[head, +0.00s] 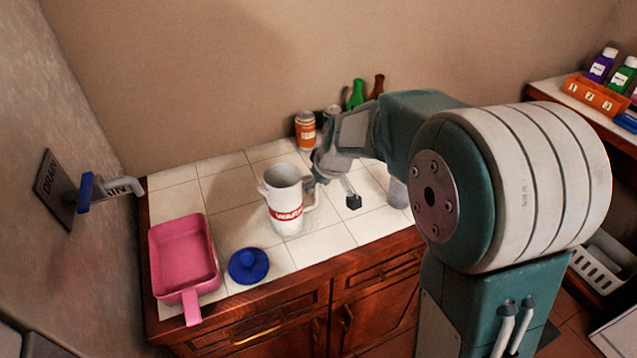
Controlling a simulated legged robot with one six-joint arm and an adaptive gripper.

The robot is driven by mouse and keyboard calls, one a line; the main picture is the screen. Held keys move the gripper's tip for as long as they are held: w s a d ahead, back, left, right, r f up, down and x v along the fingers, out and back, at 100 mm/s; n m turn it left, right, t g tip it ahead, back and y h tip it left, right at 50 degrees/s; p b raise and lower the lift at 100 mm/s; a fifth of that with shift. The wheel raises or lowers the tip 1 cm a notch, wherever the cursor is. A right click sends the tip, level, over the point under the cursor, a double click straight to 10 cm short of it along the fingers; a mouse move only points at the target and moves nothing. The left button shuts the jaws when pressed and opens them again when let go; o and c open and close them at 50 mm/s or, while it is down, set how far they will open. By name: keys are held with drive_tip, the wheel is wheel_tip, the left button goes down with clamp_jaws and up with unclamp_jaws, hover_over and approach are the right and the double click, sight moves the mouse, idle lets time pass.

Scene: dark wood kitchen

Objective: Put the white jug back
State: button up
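The white jug (285,205) stands upright on the white tiled counter, with a red band of lettering on its front. Its handle is on the right side, facing my gripper. My gripper (331,191) is just right of the jug, at handle height. Its fingers are spread, with one beside the handle and the other out to the right. Whether a finger touches the handle cannot be told. A blue lid with a knob (248,266) lies on the counter in front of the jug.
A pink pan (183,255) sits at the counter's left. An orange-labelled can (305,131), a green bottle (356,94) and a brown bottle (377,86) stand behind. A drain tap (118,188) juts from the left wall. An orange bottle rack (597,95) is far right.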

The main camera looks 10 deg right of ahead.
drive_tip(key=v, duration=1.2)
drive_tip(key=s+d+m+h, duration=0.1)
drive_tip(key=s+d+m, duration=0.1)
drive_tip(key=s, duration=0.9)
drive_tip(key=s+d+m+t+h, duration=0.1)
drive_tip(key=s+d+m, duration=0.1)
drive_tip(key=s, duration=1)
drive_tip(key=shift+d+m, duration=0.35)
drive_tip(key=shift+m, duration=0.55)
